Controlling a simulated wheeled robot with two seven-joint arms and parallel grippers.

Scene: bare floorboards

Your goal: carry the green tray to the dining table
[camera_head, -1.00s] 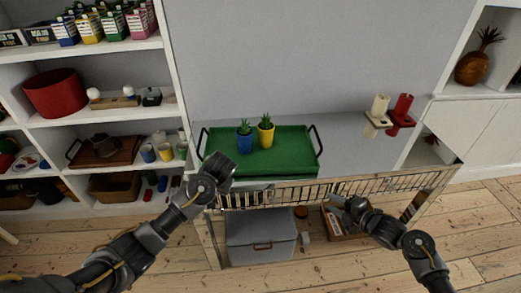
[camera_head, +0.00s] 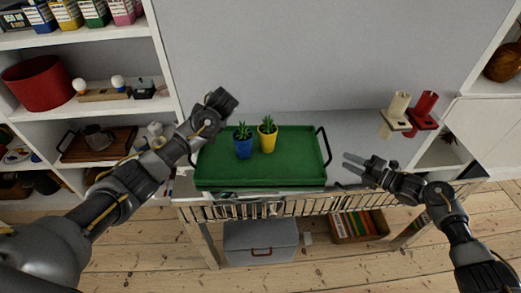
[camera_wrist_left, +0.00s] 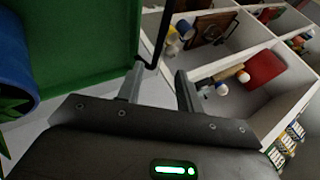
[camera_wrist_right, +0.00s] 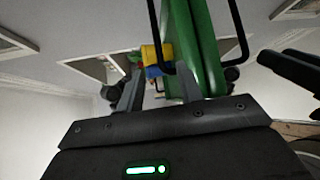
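The green tray (camera_head: 290,168) lies flat on a console top against the wall, with a black handle at each end. It carries a blue pot with a plant (camera_head: 243,146) and a yellow pot with a plant (camera_head: 267,140). My left gripper (camera_head: 226,100) is above the tray's left end; in the left wrist view its fingers (camera_wrist_left: 160,88) are apart, with the black handle (camera_wrist_left: 157,42) just beyond the gap. My right gripper (camera_head: 348,163) is open, right of the right handle (camera_head: 324,146), apart from it. No dining table is identifiable.
Candles on wooden holders (camera_head: 397,116) stand right of the tray. White shelves (camera_head: 85,110) with assorted items are at the left. A wire rail (camera_head: 290,207) runs along the console front, with a grey box (camera_head: 260,240) and a book crate (camera_head: 358,227) below.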

